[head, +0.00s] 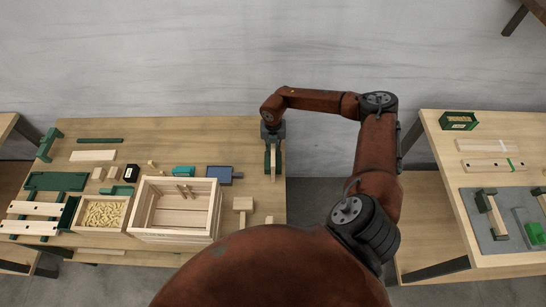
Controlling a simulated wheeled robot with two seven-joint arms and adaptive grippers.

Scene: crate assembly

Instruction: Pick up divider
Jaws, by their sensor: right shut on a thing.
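My right gripper (273,170) points down over the right end of the left workbench. It is shut on a narrow pale wooden piece, which appears to be the divider (273,162). The piece shows as a thin strip between the dark green fingers, and most of it is hidden by them. I cannot tell whether it touches the tabletop. An open wooden crate (170,236) stands to the left and nearer, with a few small pegs at its far inner wall. My left gripper is not in view.
The left workbench (220,135) holds a box of wooden pegs (104,214), a blue tray (219,174), a mallet (242,205) and green fixtures. The bench's right edge is close to the gripper. A second bench (440,150) stands at right, beyond a gap. The bench's back right is clear.

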